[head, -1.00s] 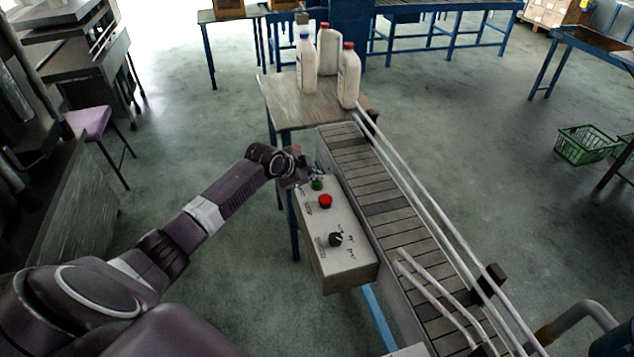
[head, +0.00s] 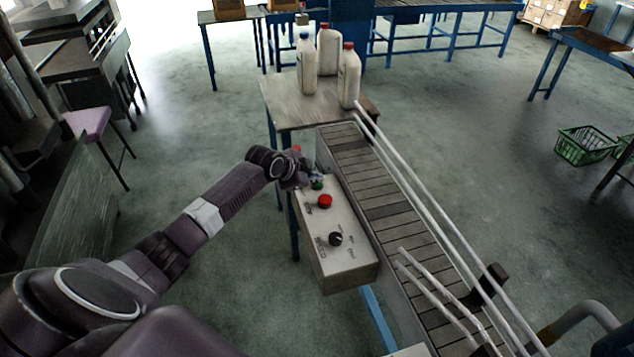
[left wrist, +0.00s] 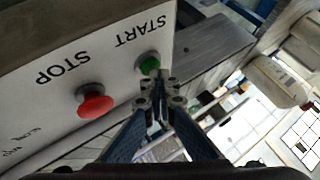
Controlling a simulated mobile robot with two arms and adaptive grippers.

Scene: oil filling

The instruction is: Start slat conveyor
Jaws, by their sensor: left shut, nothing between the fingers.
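The slat conveyor (head: 385,211) runs from the small table toward the lower right. Its control box (head: 335,265) is fixed along its left side. The box carries a green START button (head: 317,184), a red STOP button (head: 325,201) and a black knob (head: 335,239). In the left wrist view the green button (left wrist: 149,64) and red button (left wrist: 95,101) show with their labels upside down. My left gripper (head: 310,181) is shut and empty, its fingertips (left wrist: 158,82) right at the green button. Whether they touch it I cannot tell. My right gripper is not in view.
White bottles (head: 327,50) with blue and red caps stand on the small table (head: 290,105) at the conveyor's far end. White guide rails (head: 430,205) run along the conveyor's right side. A green crate (head: 584,146) sits on the floor at right.

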